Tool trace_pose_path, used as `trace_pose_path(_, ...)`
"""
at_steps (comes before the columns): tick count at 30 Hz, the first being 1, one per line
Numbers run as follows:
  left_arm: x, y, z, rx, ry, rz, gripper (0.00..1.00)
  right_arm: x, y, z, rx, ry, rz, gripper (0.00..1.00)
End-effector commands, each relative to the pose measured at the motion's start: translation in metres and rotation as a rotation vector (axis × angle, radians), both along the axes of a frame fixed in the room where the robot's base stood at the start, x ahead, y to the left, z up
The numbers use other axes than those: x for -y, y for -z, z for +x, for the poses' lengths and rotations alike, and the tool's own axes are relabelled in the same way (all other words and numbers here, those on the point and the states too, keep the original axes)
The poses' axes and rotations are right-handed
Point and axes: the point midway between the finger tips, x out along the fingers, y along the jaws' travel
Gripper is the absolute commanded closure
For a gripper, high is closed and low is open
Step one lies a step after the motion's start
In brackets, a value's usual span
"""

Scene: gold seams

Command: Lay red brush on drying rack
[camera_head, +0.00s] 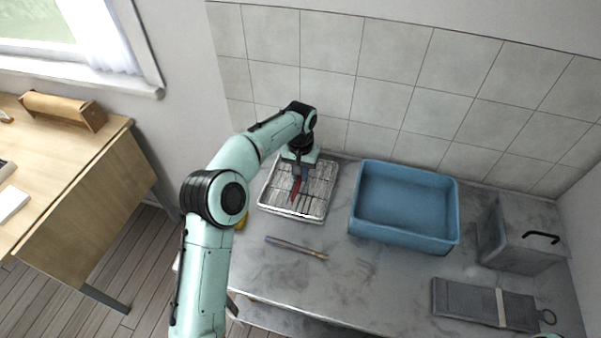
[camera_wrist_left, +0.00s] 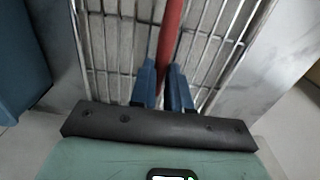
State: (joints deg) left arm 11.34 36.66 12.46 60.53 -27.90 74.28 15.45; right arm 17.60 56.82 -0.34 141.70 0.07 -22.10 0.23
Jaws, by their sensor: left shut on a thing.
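The drying rack (camera_head: 318,205) is a wire grid in a pale tray at the back left of the counter. My left gripper (camera_head: 301,176) is over the rack, pointing down, with its blue fingers shut on the red brush (camera_head: 295,190). In the left wrist view the red brush handle (camera_wrist_left: 171,30) runs up from between the blue fingers (camera_wrist_left: 164,84), with the rack's wires (camera_wrist_left: 120,50) behind it. I cannot tell whether the brush touches the wires.
A blue basin (camera_head: 405,238) stands right of the rack. A thin brush-like stick (camera_head: 296,247) lies on the counter in front. A grey lidded box (camera_head: 525,245) and a dark flat board (camera_head: 470,304) are at the right. A wooden desk (camera_head: 90,190) stands at the left.

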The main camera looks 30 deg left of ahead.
Motion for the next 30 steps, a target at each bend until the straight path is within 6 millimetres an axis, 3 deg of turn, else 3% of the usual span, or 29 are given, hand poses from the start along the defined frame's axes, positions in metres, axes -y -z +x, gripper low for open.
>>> trace_pose_path(9, 0.0, 0.003, 0.0, 0.0, 0.0, 0.0, 1.0, 0.0, 0.0, 0.0, 0.0, 0.0, 0.0, 0.57)
trace_pose_path(10, 0.0, 0.003, 0.0, 0.001, 0.0, 0.0, 0.8, 0.0, 0.0, 0.0, 0.0, 0.0, 0.0, 0.57)
trace_pose_path(12, 0.0, 0.003, 0.0, 0.001, 0.0, 0.0, 0.58, 0.0, 0.0, 0.0, 0.0, 0.0, 0.0, 0.57)
trace_pose_path(23, 0.0, -0.002, 0.0, 0.001, 0.0, 0.0, 0.58, 0.0, -0.001, 0.0, 0.0, 0.0, 0.0, 0.57)
trace_pose_path(30, 0.0, -0.043, 0.002, 0.006, 0.0, 0.002, 0.58, 0.0, -0.009, 0.004, 0.004, 0.0, 0.0, 0.57)
